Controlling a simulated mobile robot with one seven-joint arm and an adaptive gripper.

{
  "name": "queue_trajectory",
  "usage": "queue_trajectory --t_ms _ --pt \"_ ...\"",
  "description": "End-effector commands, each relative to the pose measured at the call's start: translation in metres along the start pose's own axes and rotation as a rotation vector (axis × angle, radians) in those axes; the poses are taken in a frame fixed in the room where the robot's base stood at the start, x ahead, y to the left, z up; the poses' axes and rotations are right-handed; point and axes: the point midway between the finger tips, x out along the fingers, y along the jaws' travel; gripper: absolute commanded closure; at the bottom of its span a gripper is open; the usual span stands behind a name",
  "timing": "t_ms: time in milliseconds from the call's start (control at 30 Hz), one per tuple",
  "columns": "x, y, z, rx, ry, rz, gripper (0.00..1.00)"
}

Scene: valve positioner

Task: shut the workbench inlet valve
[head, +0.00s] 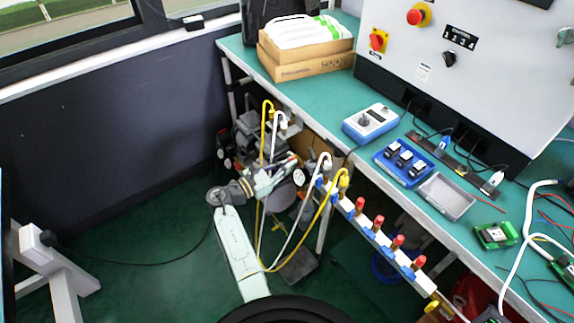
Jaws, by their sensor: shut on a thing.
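My gripper (288,168) is at the end of my pale arm, in the middle of the head view, among the fittings and hoses beside the left end of the bench. It is shut on a small part there; the hoses and my own wrist make the held part hard to make out. A cluster of grey valve equipment (247,127) with yellow and white hoses stands behind it. A round white gauge (299,178) is close by my gripper. Which fitting is the inlet valve I cannot tell for certain. Several red-topped valves (379,221) line a white rail along the bench's front edge.
The green workbench (330,100) holds cardboard boxes (300,62), a blue-and-white device (371,121), a blue tray (405,180) and a grey tray (447,196). A yellow hose (312,235) loops in front of the bench. The green floor (150,260) at left is mostly clear.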

Motion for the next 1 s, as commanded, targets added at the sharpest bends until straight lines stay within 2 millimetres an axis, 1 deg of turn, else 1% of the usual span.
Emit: queue_trajectory --t_ms 267,767,800,1000 --pt "-0.0003 -0.0003 -0.0005 -0.085 0.001 0.000 1.00" --pt "-0.0004 -0.0002 -0.0006 -0.101 0.001 0.000 1.00" --pt "-0.0004 -0.0002 -0.0006 -0.101 0.001 0.000 0.90" --pt "-0.0003 -0.0001 -0.0004 -0.100 0.001 0.000 0.76"
